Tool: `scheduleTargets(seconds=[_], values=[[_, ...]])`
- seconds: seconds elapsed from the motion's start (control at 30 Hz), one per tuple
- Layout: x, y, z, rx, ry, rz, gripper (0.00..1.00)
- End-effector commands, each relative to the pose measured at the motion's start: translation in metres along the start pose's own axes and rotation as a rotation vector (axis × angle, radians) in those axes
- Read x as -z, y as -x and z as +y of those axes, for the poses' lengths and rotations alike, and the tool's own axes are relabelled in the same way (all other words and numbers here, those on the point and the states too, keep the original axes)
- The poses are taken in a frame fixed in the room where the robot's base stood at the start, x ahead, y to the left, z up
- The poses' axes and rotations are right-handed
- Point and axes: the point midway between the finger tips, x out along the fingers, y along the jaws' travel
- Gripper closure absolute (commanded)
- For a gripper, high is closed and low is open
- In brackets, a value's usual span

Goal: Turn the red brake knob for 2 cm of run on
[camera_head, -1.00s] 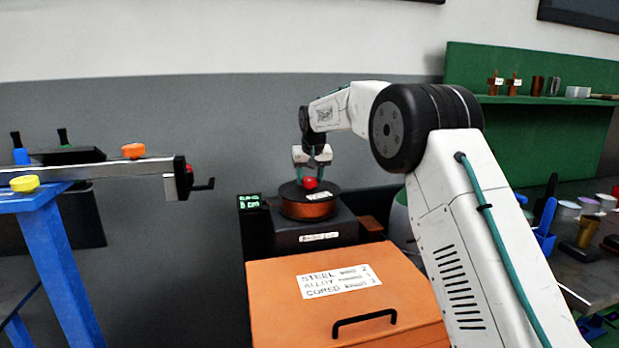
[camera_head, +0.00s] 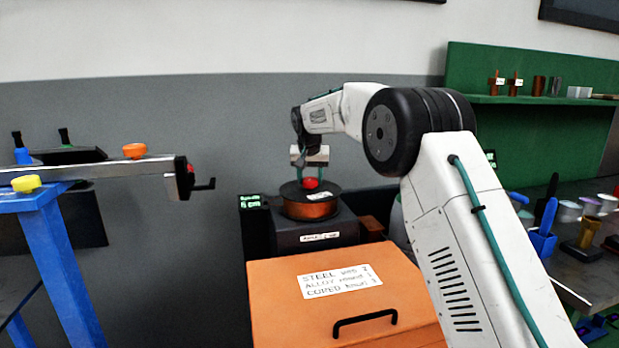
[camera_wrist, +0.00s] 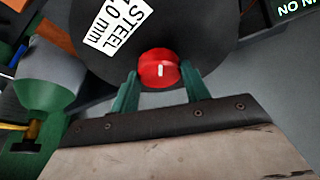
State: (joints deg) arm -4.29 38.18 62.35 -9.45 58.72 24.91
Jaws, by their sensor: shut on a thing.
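The red brake knob (camera_head: 311,183) sits on top of a dark-flanged spool (camera_head: 309,208) wound with copper-coloured wire. In the wrist view the knob (camera_wrist: 159,69) shows a white mark on its face, close to upright. My gripper (camera_head: 311,174) is above the spool with its green fingers on either side of the knob. In the wrist view my gripper (camera_wrist: 158,85) is shut on the knob. A white label on the spool flange (camera_wrist: 118,25) reads "STEEL" and "1.0 mm" or similar. The spool stands on a dark base (camera_head: 315,235).
A small green-lit display (camera_head: 250,201) stands left of the spool. An orange box (camera_head: 345,295) with a black handle is in front. A blue stand (camera_head: 60,250) with a metal rail is at the left. A green shelf (camera_head: 530,100) is at the right.

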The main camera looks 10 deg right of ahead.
Motion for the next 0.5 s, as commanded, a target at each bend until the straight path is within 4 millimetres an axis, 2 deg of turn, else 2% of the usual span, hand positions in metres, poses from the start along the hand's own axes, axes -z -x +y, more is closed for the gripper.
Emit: scheduleTargets(seconds=[0.03, 0.1, 0.37, 0.5], values=[[-0.0002, 0.0003, -0.0003, 0.001, 0.0, -0.001, 0.51], [-0.0001, 0.0003, -0.0003, 0.001, 0.0, 0.0, 0.32], [0.0, 0.0003, 0.0001, 0.0, 0.0, 0.0, 0.32], [0.0005, 0.0099, -0.0001, 0.001, 0.0, 0.001, 0.32]])
